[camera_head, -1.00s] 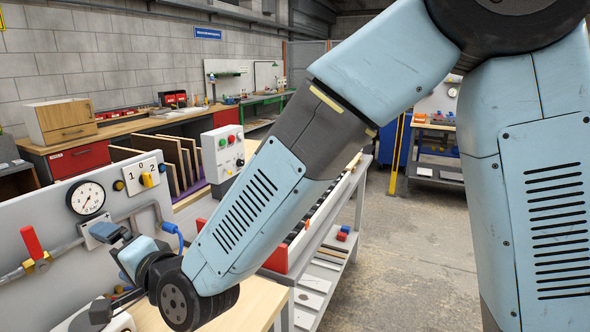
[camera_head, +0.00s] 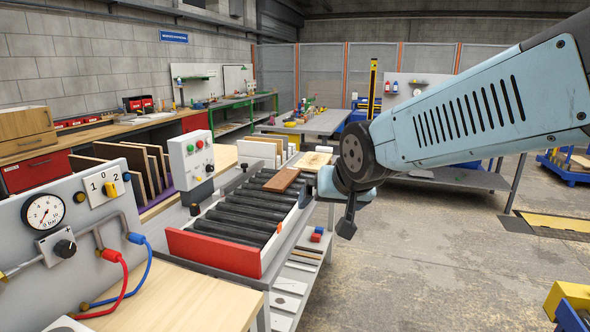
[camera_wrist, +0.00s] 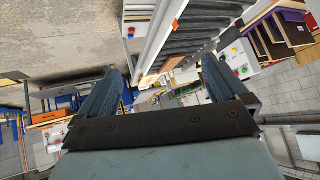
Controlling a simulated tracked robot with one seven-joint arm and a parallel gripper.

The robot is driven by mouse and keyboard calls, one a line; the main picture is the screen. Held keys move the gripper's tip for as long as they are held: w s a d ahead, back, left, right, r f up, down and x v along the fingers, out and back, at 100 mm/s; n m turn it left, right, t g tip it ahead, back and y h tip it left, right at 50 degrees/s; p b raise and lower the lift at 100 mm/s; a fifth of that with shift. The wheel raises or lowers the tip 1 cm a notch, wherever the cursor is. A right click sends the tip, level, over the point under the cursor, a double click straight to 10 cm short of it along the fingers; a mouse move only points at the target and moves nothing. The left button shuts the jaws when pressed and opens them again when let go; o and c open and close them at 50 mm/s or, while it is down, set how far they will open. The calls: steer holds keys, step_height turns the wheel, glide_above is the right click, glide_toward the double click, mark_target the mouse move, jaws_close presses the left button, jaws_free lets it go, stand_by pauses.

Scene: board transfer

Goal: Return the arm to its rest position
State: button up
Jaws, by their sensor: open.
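My arm reaches in from the right of the head view, with its blue-grey forearm across the upper right. The wrist and my gripper hang at its end, to the right of the roller conveyor (camera_head: 232,225). In the wrist view my gripper (camera_wrist: 160,85) shows two blue-padded fingers spread wide apart. It is open, with nothing between the fingers. A reddish-brown board (camera_head: 281,180) lies on the conveyor's far rollers. A lighter wooden board (camera_head: 312,160) is just beyond it, partly hidden near my wrist.
A panel with a gauge (camera_head: 45,212) and red and blue hoses stands at the left. A control box (camera_head: 190,157) stands beside the conveyor. Upright boards (camera_head: 130,160) stand in a rack behind.

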steer(key=s+d+g+h, duration=0.1)
steer(key=s+d, duration=0.5)
steer(key=d, duration=0.2)
steer(key=s+d+r+g+h, duration=0.1)
steer(key=s+d, duration=0.5)
steer(key=d, duration=0.2)
steer(key=shift+d+r+m+g+h, duration=0.15)
steer(key=shift+d+m+g+h, duration=0.15)
steer(key=shift+g, duration=0.1)
